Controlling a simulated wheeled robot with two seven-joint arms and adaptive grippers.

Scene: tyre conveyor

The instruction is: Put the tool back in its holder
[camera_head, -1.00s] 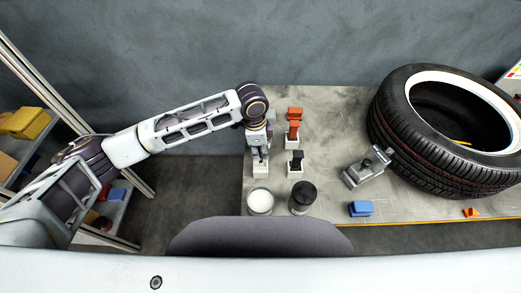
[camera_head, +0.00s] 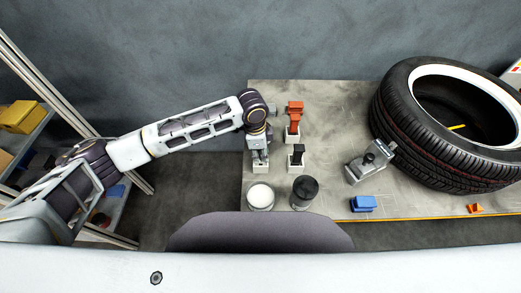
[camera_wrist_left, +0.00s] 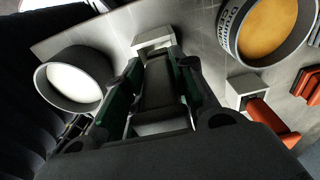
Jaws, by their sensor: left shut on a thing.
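My left gripper (camera_head: 260,152) is shut on a dark grey tool (camera_wrist_left: 160,88). The tool sits between the two fingers in the left wrist view. A white holder block (camera_wrist_left: 152,39) lies just beyond the tool's far end there; in the head view the gripper is right above a white block (camera_head: 259,167). I cannot tell whether the tool is inside the block or only over it, as the gripper hides the contact. My right gripper is not in view.
A black tool (camera_head: 298,154) and orange tools (camera_head: 294,122) stand in white holders to the right. A white-topped cup (camera_head: 260,197) and a black can (camera_head: 304,190) stand nearer. A grey device (camera_head: 368,162), a blue block (camera_head: 363,203) and a large tyre (camera_head: 425,140) are farther right.

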